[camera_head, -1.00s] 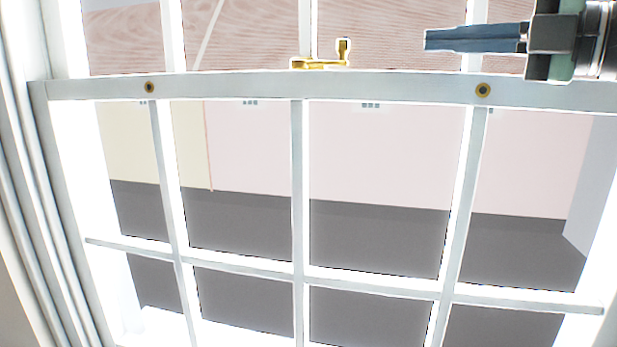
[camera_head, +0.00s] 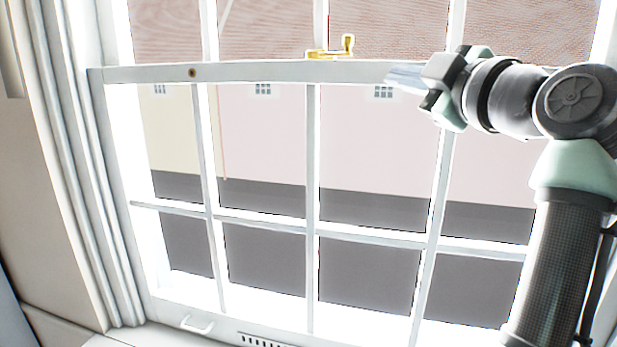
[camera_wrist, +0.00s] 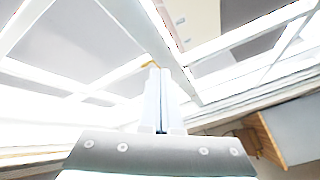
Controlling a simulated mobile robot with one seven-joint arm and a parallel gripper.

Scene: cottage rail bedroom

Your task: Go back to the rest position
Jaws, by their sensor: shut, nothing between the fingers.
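My gripper (camera_head: 406,77) is at the upper right of the head view, in front of the window's meeting rail and to the right of the brass latch. Its fingers are shut and empty. They also show at the middle of the wrist view (camera_wrist: 161,100), pressed together and pointing towards the window frame. The brass sash latch (camera_head: 331,50) sits on the meeting rail, apart from the gripper in the head view. A small part of its brass shows just beyond the fingertips in the wrist view (camera_wrist: 150,64).
The white sash window (camera_head: 312,200) fills most of the head view. A white handle (camera_head: 197,325) and a dark vent slot (camera_head: 265,341) are at its bottom. The wall and window casing (camera_head: 60,190) stand on the left. A wooden item (camera_wrist: 268,138) shows at the right of the wrist view.

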